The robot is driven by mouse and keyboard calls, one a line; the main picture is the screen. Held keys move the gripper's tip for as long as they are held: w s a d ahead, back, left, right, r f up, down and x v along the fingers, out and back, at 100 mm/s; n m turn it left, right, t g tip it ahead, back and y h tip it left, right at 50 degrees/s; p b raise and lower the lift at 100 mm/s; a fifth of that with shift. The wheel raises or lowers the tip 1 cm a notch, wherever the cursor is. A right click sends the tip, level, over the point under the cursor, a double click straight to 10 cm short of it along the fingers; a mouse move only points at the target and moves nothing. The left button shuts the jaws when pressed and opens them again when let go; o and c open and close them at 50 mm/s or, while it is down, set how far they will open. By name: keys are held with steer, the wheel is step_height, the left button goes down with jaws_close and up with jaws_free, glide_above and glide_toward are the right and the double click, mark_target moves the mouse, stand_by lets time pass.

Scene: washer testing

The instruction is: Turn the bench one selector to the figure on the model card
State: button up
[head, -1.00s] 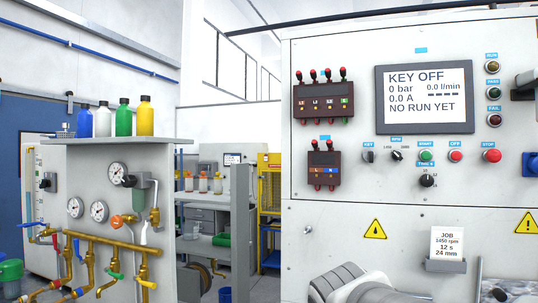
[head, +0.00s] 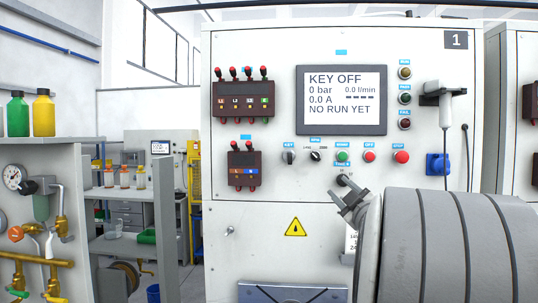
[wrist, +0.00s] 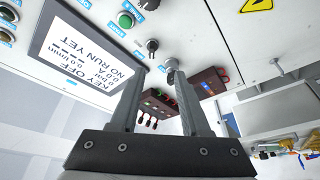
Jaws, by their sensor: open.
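Bench one's white panel (head: 270,60) bears a plate marked 1. A small black selector (head: 316,155) with a figure on either side sits between the key switch (head: 289,157) and the green START button (head: 342,156); its exact setting is too small to tell. A second black knob (head: 343,180) sits below START, partly behind my gripper. My gripper (head: 347,196) is open and empty, in front of the panel. In the wrist view, the small selector (wrist: 152,46) shows beyond and between the two fingers (wrist: 157,80). The job card (head: 352,240) is mostly hidden behind my arm.
The display (head: 341,98) reads KEY OFF and NO RUN YET. The red OFF (head: 369,156) and STOP (head: 401,157) buttons are right of START. Terminal blocks (head: 243,101) with red-topped posts stand out at left. A grey holder with a handset (head: 445,95) projects at right.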

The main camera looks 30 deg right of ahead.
steer(key=r, duration=0.2)
steer(key=p, duration=0.5)
glide_toward(318, 158)
steer(key=shift+t, duration=0.4)
steer(key=x, duration=0.7)
steer(key=shift+w+f, duration=0.1)
steer(key=shift+f, duration=0.1)
steer(key=shift+p+x, duration=0.35)
steer(key=shift+x, duration=0.55)
steer(key=shift+f, duration=0.1)
jaws_close()
